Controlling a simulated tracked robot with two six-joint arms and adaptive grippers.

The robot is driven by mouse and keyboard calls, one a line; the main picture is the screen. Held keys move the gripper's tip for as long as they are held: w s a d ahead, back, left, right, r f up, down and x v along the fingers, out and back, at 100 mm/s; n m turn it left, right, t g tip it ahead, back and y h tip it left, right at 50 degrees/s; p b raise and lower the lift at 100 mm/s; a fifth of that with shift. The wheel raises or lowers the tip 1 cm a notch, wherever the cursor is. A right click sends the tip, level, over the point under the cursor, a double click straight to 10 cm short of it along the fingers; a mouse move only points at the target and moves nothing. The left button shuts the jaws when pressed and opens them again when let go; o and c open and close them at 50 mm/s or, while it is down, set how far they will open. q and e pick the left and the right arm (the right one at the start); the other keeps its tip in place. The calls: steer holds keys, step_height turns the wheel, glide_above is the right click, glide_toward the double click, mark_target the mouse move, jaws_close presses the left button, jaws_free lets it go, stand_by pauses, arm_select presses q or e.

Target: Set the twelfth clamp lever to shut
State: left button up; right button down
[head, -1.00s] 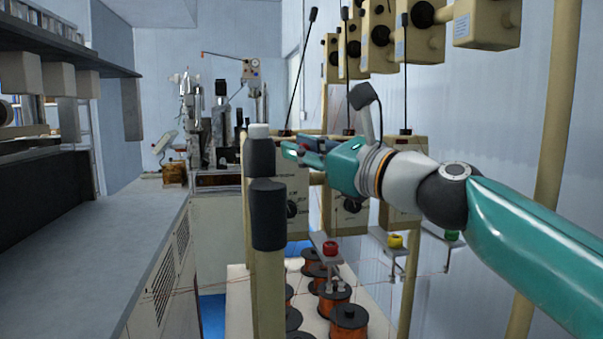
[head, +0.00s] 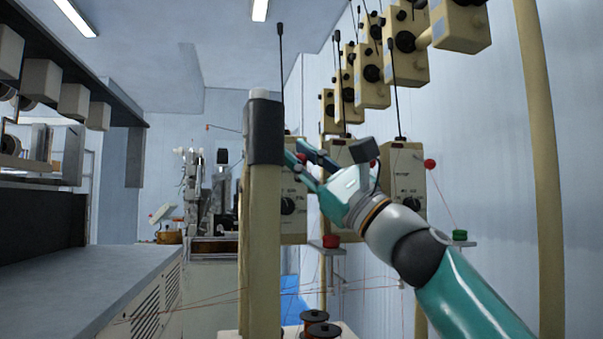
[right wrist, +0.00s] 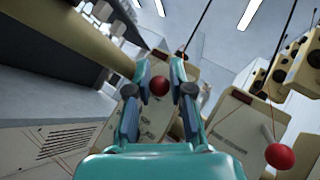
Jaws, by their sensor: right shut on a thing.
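My right gripper (head: 298,150) reaches in from the right, beside one of the cream tensioner boxes (head: 291,200). In the right wrist view its two blue fingers (right wrist: 158,92) are closed in on a red ball knob (right wrist: 158,86), which looks like the end of a clamp lever. The lever's arm is hidden, and the fingers cover this knob in the head view. A second red knob (right wrist: 280,156) is free at the right of the wrist view; a red knob (head: 430,164) also shows beside a box in the head view. No numbering can be read. My left gripper is not in view.
A cream post with a black sleeve (head: 264,130) stands just left of my right gripper. More cream boxes (head: 459,26) hang in a row above right, with thin dark rods. Thin red wires cross below. A grey bench (head: 80,290) lies at the left.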

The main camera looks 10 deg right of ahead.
steer(key=shift+w+a+f+n+y+b, duration=0.1)
steer(key=shift+w+f+n+y+b, duration=0.05)
steer(key=shift+f+n+y+b, duration=0.3)
steer(key=shift+n+y, duration=0.25)
steer(key=c, duration=1)
jaws_free()
steer(key=shift+w, duration=0.15)
steer(key=shift+c, duration=0.2)
steer(key=shift+r, duration=0.2)
steer(key=shift+s+d+f, duration=0.1)
steer(key=shift+s+d, duration=0.1)
steer(key=shift+s, duration=0.05)
steer(key=shift+s+d+f, duration=0.2)
steer(key=shift+d, duration=0.05)
steer(key=v, duration=1.1)
steer(key=shift+w, duration=0.1)
